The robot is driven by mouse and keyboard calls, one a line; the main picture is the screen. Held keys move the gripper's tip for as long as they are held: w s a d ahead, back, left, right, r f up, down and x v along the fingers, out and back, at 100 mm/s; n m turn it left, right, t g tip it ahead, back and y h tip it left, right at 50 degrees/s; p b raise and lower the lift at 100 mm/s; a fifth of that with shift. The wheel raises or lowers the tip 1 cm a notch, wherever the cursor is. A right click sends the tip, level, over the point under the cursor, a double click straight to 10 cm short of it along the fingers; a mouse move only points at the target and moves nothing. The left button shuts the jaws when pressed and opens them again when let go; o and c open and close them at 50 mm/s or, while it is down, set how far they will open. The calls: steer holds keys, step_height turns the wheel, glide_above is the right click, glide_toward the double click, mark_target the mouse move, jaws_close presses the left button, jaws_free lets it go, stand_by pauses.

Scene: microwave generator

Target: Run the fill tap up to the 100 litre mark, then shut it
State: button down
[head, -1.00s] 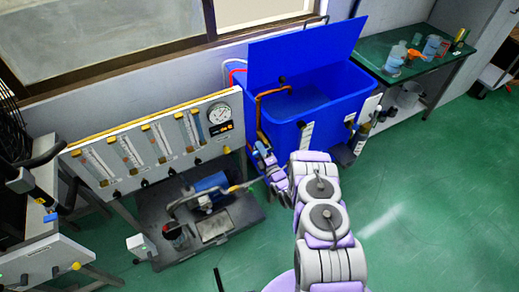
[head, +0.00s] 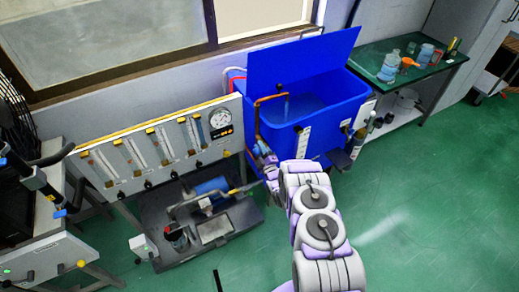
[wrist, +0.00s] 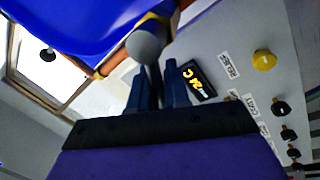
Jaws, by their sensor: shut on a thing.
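The blue tank (head: 325,128) stands by the wall with its blue lid (head: 300,58) raised. A copper fill pipe (head: 258,118) rises at its left side and bends over the rim. A thin pale stream (head: 287,106) falls from its spout into the tank. A white level strip (head: 302,143) is on the front; its marks are too small to read. My gripper (head: 265,165) is low at the tank's left front corner. In the wrist view my gripper (wrist: 154,88) is shut on the fill tap's handle, mostly hidden between the fingers, below a grey rounded fitting (wrist: 146,45).
A gauge panel (head: 165,150) with tubes and knobs stands close on the left; its lit display (wrist: 198,80) shows in the wrist view. A pump bench (head: 215,232) is below it. A green table (head: 385,60) with bottles is at the right. The right floor is clear.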

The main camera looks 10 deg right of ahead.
steer(key=shift+d+r+m+p, duration=0.1)
steer(key=shift+r+m+p, duration=0.15)
steer(key=shift+m, duration=0.55)
steer(key=shift+r+m+p, duration=0.1)
steer(key=shift+m+p, duration=0.25)
steer(key=shift+m, duration=0.45)
steer(key=shift+w, duration=0.1)
steer(key=c, duration=1.2)
jaws_free()
steer(key=shift+r+h, duration=0.15)
steer(key=shift+h, duration=0.25)
steer(key=shift+d, duration=0.1)
steer(key=shift+p+v, duration=3.1)
steer(key=shift+v, duration=5.55)
steer(key=shift+r, duration=0.1)
